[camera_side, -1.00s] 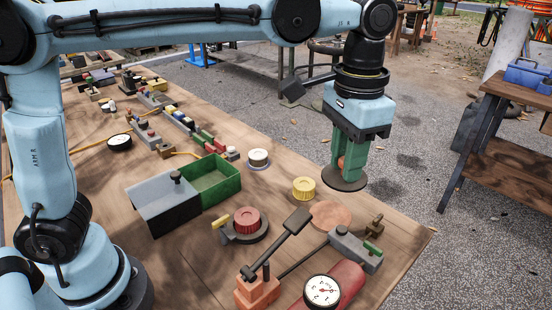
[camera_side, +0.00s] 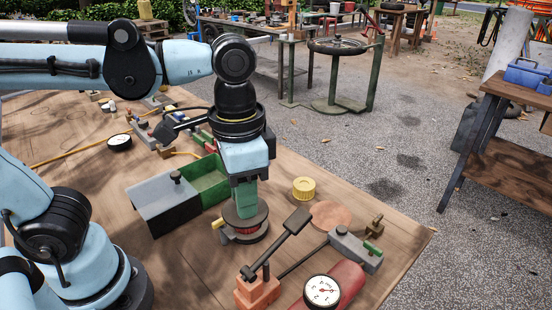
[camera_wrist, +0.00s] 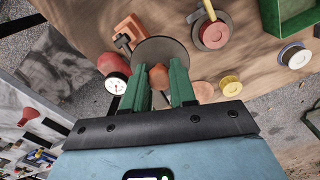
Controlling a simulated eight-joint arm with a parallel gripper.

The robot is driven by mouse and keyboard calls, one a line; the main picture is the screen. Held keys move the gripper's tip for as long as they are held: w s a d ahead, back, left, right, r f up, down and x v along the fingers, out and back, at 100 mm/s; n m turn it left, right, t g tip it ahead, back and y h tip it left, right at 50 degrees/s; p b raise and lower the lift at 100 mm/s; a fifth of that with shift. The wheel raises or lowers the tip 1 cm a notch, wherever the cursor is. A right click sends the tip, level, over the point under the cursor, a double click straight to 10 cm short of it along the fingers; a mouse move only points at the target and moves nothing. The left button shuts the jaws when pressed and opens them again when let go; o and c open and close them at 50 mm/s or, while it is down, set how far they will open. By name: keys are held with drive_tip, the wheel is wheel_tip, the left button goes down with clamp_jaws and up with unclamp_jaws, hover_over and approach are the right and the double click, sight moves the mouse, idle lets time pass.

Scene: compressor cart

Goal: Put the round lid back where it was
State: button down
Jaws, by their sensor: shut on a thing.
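The round lid is a dark flat disc (camera_side: 258,216) with a copper-orange knob (camera_wrist: 158,77). My gripper (camera_side: 245,208) is shut on the knob, and its green fingers also show in the wrist view (camera_wrist: 158,84). The lid hangs level under the fingers. In the side view it overlaps the red ribbed knob (camera_side: 246,232), but in the wrist view the red knob (camera_wrist: 214,35) shows clear to the right of the lid. A flat copper-coloured round (camera_side: 331,213) lies bare on the table (camera_side: 180,260); it also shows in the wrist view (camera_wrist: 203,92).
A yellow ribbed cap (camera_side: 304,188) stands behind the copper round. The green open box (camera_side: 207,180) with a grey cover (camera_side: 165,197) is to the left. A black-handled lever (camera_side: 290,225), an orange block (camera_side: 258,292) and a gauge (camera_side: 322,291) crowd the front right.

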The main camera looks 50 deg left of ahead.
drive_tip(key=shift+f, duration=0.8)
drive_tip(key=shift+w+a+f, duration=0.2)
drive_tip(key=shift+a+f, duration=0.05)
drive_tip(key=w+a+f, duration=0.2)
drive_tip(key=a, duration=0.1)
drive_tip(key=w+a+f, duration=0.2)
drive_tip(key=a, duration=0.1)
drive_tip(key=w+a+f, duration=0.2)
drive_tip(key=a, duration=0.1)
drive_tip(key=shift+w+f, duration=0.1)
drive_tip(key=shift+f, duration=0.2)
drive_tip(key=shift+w+f, duration=0.1)
drive_tip(key=shift+f, duration=1.95)
drive_tip(key=shift+f, duration=0.1)
drive_tip(key=c, duration=0.9)
unclamp_jaws()
